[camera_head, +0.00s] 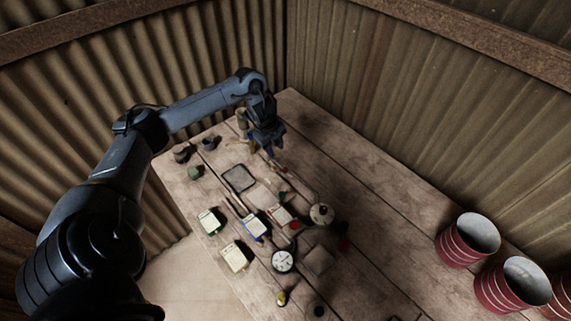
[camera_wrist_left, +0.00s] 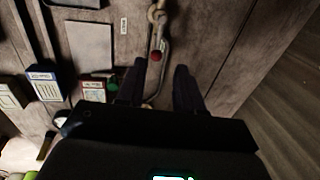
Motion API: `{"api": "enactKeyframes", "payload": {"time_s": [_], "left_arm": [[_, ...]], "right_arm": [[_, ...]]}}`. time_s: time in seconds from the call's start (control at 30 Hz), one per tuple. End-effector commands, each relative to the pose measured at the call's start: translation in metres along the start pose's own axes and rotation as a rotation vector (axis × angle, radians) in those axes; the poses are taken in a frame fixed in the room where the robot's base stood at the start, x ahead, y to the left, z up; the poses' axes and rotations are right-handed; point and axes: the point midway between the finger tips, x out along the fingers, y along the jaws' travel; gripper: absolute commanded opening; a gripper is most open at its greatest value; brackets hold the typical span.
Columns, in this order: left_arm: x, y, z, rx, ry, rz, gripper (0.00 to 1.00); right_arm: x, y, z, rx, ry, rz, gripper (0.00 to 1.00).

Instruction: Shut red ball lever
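The lever's small red ball (camera_wrist_left: 156,56) shows in the left wrist view on a thin bent metal rod (camera_wrist_left: 161,45). In the head view a small red spot (camera_head: 285,169) just below the gripper looks like the same ball. My left gripper (camera_head: 271,152) points down over the table. In the left wrist view its two dark fingers (camera_wrist_left: 159,78) are apart with nothing held between them. The ball appears just beyond the fingertips, in line with the gap. Whether either finger touches it I cannot tell. My right gripper is not in view.
The wooden table (camera_head: 375,225) holds several small boxes, a round dial (camera_head: 283,261) and a round pale container (camera_head: 321,214). A dark-framed tray (camera_head: 238,179) lies near the gripper. Red striped buckets (camera_head: 467,240) stand at right. Corrugated walls (camera_head: 440,95) close the back.

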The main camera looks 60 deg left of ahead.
Motion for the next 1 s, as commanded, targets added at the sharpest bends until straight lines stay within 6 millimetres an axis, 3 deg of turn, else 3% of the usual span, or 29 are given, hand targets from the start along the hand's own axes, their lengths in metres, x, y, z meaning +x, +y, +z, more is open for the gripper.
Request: {"api": "enactKeyframes", "payload": {"time_s": [0.17,0.6,1.0], "left_arm": [[0.018,0.002,0.002,-0.005,0.002,0.008,0.36],[0.085,0.002,0.002,-0.003,0.000,0.006,0.36],[0.103,0.002,0.002,-0.001,-0.001,0.004,0.36]], "right_arm": [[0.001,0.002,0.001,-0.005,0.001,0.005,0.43],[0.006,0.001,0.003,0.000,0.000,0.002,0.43],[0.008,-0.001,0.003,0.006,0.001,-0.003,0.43]]}}
